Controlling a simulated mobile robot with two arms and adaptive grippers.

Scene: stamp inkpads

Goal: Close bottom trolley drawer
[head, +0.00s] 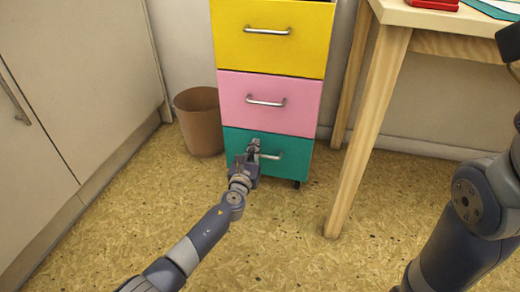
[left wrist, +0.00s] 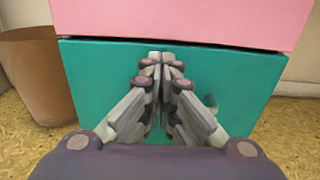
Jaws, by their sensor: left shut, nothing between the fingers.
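The trolley has three drawer fronts: yellow on top (head: 272,45), pink in the middle (head: 290,92) and teal at the bottom. The bottom drawer (head: 297,165) looks about flush with the pink one in the head view; a dark gap shows along its top edge in the left wrist view (left wrist: 90,75). My left gripper (head: 254,146) is shut and empty, its fingertips at the teal front, left of the middle. I cannot tell whether they touch it. The gripper partly hides the bottom handle (head: 272,156). My right arm shows at the right; its gripper is not clearly visible.
A brown bin (head: 198,122) stands left of the trolley. A wooden table leg (head: 365,130) stands to the right, with the tabletop (head: 430,16) above. A pale cabinet (head: 75,90) lines the left side. The floor in front of the trolley is clear.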

